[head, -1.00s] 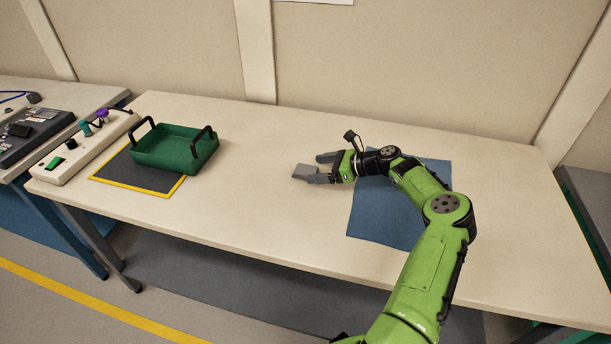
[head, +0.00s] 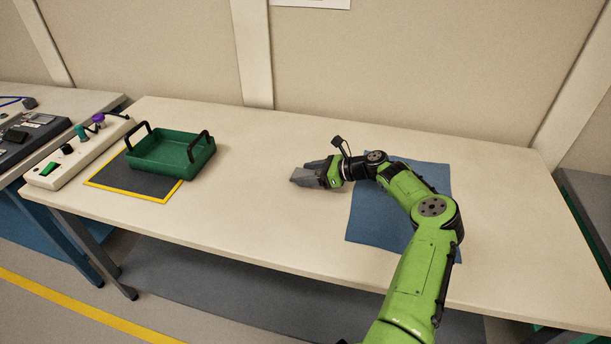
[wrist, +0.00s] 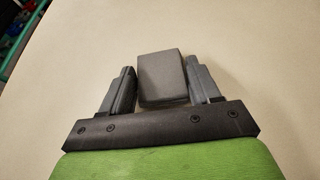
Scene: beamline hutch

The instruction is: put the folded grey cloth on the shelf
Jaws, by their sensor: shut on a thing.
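The folded grey cloth (wrist: 162,78) is a small block between my fingers in the wrist view. My gripper (wrist: 161,90) is shut on it, with a finger along each side. In the head view my gripper (head: 309,174) is low over the middle of the beige table, pointing left. There the cloth is hard to tell from the grey fingers. I cannot tell whether the cloth touches the table. I cannot make out a shelf for certain in these views.
A green tray with black handles (head: 170,166) sits on a yellow-edged dark mat (head: 105,180) to the left, beside a power strip (head: 60,170). A blue mat (head: 372,225) lies under my arm. The table (head: 260,210) is clear between tray and gripper. A wall stands behind.

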